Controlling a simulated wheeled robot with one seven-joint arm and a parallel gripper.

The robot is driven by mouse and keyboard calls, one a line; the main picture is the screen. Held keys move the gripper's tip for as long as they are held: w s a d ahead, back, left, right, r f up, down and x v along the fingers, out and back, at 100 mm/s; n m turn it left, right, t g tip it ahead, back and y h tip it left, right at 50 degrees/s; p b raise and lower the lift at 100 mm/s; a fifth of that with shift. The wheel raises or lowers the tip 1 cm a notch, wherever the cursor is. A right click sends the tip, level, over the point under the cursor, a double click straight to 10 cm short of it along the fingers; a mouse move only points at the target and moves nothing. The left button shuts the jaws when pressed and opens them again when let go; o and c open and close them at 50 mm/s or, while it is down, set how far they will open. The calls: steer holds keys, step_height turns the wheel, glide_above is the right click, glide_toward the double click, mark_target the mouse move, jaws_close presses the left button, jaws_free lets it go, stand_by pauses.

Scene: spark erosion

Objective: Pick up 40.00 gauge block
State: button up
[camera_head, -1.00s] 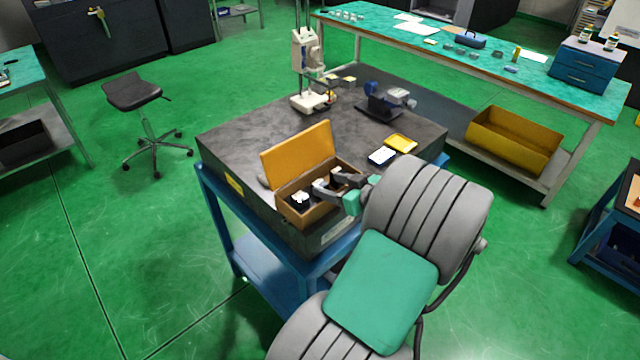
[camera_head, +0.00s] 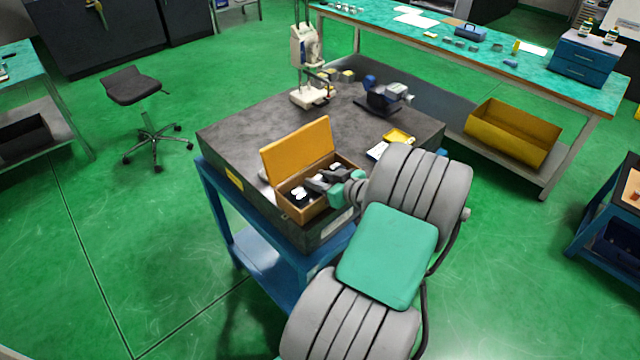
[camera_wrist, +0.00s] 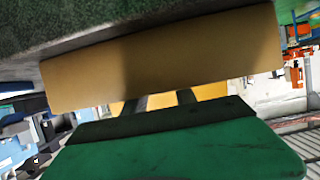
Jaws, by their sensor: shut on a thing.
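The open wooden box (camera_head: 310,207) stands on the dark surface plate with its orange-yellow lid raised. Bright gauge blocks (camera_head: 300,193) show inside it. The size marks are too small to read, so I cannot tell the 40.00 block by its marking. My gripper (camera_head: 316,184) is at the box opening, its dark fingers over the inside. It is shut on a small block, which the fingers hide. In the wrist view the dark fingers (camera_wrist: 164,101) reach behind the tan box wall (camera_wrist: 160,60), and their tips are hidden.
The surface plate (camera_head: 240,135) sits on a blue stand. A cream height stand (camera_head: 306,65) and a dark vise-like device (camera_head: 385,97) are at its back. A yellow case (camera_head: 398,137) lies right of the box, partly behind my arm. The plate's middle is clear.

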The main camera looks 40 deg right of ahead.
jaws_close()
steer(key=shift+r, duration=0.15)
stand_by(0.4)
